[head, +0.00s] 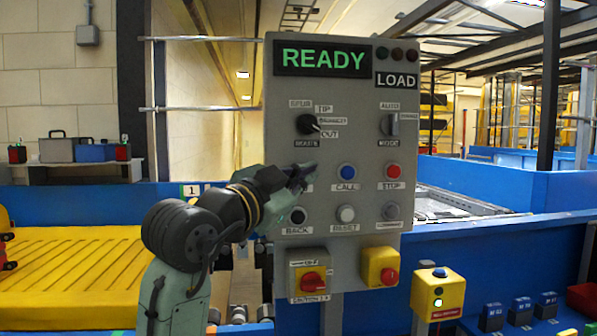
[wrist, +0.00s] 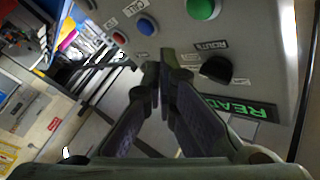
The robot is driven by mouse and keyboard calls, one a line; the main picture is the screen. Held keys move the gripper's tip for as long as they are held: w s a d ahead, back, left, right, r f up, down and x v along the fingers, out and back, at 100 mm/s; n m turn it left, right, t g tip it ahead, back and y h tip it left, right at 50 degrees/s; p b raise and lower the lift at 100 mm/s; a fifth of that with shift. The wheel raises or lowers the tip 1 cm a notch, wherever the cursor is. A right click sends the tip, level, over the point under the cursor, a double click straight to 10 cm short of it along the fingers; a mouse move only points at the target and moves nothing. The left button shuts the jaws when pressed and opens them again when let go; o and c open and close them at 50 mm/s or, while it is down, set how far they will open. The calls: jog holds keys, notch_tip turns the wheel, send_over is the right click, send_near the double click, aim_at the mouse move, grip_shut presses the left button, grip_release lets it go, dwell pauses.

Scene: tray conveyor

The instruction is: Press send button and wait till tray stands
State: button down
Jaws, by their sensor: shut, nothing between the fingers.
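The grey control panel (head: 352,240) faces me, with a lit green READY display (head: 323,59) and a LOAD sign (head: 397,80). My gripper (head: 303,172) is shut and empty in front of the panel's left side, left of the blue CALL button (head: 347,172). It covers the spot left of CALL in the head view. In the wrist view a green button (wrist: 202,8) shows in line with the blue and red ones, likely the send button; its label is not visible. The fingertips (wrist: 160,65) appear apart from it. I cannot identify a tray for certain.
A red STOP button (head: 392,171), black BACK button (head: 298,215) and white RESET button (head: 346,214) are close by. Rotary knobs (head: 308,124) sit above. A red-yellow switch (head: 312,281) juts out below. Yellow ribbed surface (head: 75,270) lies left; blue conveyor walls (head: 500,245) lie right.

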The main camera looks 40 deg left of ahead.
jog(key=shift+w+a+p, duration=0.6)
jog(key=shift+w+a, duration=0.85)
jog(key=shift+a, duration=0.25)
jog(key=shift+w+a, duration=0.25)
jog(key=shift+a, duration=0.05)
jog(key=shift+w+a+p, duration=0.35)
jog(key=shift+a, duration=0.05)
dwell(1.0)
jog(key=shift+s+d, duration=0.1)
dwell(0.3)
jog(key=shift+s+d+b, duration=0.4)
jog(key=shift+s+d, duration=0.1)
jog(key=shift+d, duration=0.1)
